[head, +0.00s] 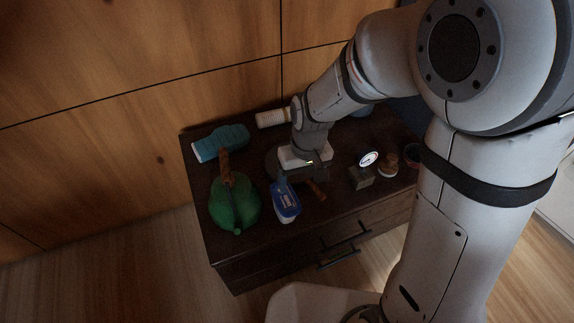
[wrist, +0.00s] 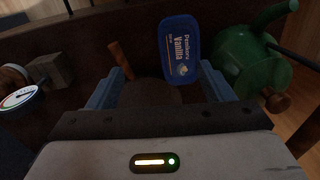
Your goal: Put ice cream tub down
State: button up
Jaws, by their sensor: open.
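The ice cream tub (head: 285,203) is blue with a white-lettered "Vanilla" label and rests on the dark cabinet top (head: 262,238) near its front edge. In the wrist view the tub (wrist: 179,48) shows label-up, just beyond my fingertips and nearer the right finger. My gripper (wrist: 161,72) is open, its two blue-grey fingers apart with no object clasped between them. In the head view my gripper (head: 300,178) is low over the cabinet, just behind the tub, and my arm hides part of the top. Whether a finger touches the tub I cannot tell.
A green can-like vessel (head: 235,207) stands left of the tub. A dark round item (wrist: 150,92) with a wooden handle (wrist: 121,60) lies under my gripper.

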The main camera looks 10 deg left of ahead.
aim_at(285, 198)
jog(key=a, duration=0.1)
jog(key=a+f, duration=0.1)
jog(key=a, duration=0.1)
jog(key=shift+s+n, duration=0.2)
jog(key=shift+n, duration=0.2)
jog(key=f, duration=0.3)
jog(key=shift+a, duration=0.25)
jog(key=f+b, duration=0.1)
jog(key=f, duration=0.1)
jog(key=f+b, duration=0.1)
jog(key=f, duration=0.2)
jog(key=shift+s+a, duration=0.15)
jog(key=shift+s, duration=0.05)
jog(key=shift+r, duration=0.15)
jog(key=c, duration=1.1)
